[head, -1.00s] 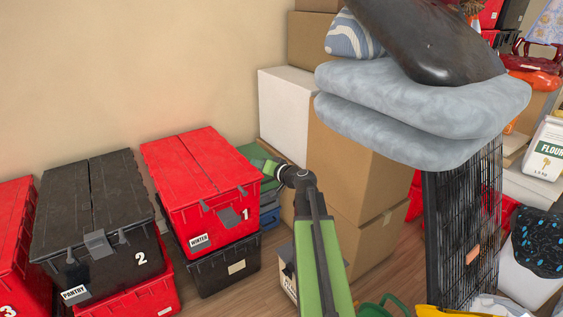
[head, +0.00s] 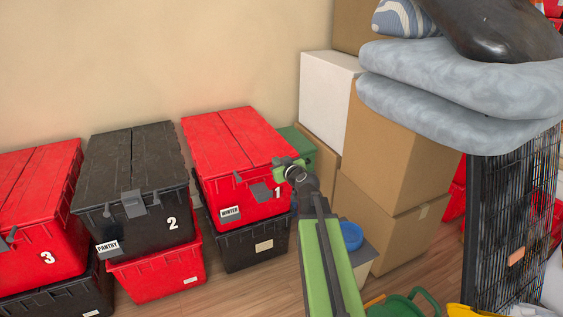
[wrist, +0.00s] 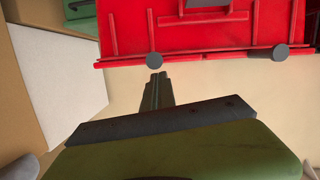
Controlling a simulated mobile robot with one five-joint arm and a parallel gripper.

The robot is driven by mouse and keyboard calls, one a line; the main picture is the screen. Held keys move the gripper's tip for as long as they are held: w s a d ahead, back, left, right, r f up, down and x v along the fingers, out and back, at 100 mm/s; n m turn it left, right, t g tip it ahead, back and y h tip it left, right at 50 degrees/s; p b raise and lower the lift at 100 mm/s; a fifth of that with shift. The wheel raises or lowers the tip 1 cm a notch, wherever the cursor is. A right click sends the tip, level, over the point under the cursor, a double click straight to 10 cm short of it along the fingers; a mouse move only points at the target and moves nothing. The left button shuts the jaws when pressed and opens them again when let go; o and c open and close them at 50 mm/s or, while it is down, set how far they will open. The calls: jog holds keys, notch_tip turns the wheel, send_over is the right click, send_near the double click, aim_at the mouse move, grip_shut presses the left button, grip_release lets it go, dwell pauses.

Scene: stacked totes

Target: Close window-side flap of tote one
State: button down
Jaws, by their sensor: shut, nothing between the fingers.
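Tote one (head: 262,207) is red, with a white 1 and a WINTER label on its front. In the head view its two red lid flaps (head: 216,145) lie about flat, with a seam between them; which is window-side I cannot tell, as no window shows. A grey latch (head: 261,191) hangs at the front. My gripper (head: 288,164) is at the lid's front right corner, shut and empty; whether it touches is unclear. The wrist view shows the shut fingers (wrist: 157,91) just below a ribbed red panel (wrist: 210,32) with two dark round ends at its edge.
Black tote two (head: 150,225) and red tote three (head: 40,250) stand to the left. A dark tote (head: 240,252) is under tote one. A green bin (head: 300,142) and cardboard boxes (head: 395,160) stand close on the right. The beige wall is behind.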

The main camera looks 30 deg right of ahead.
jog(key=shift+a+f+n+b, duration=0.15)
jog(key=shift+f+n+b, duration=0.15)
jog(key=shift+f, duration=0.2)
jog(key=shift+s, duration=0.1)
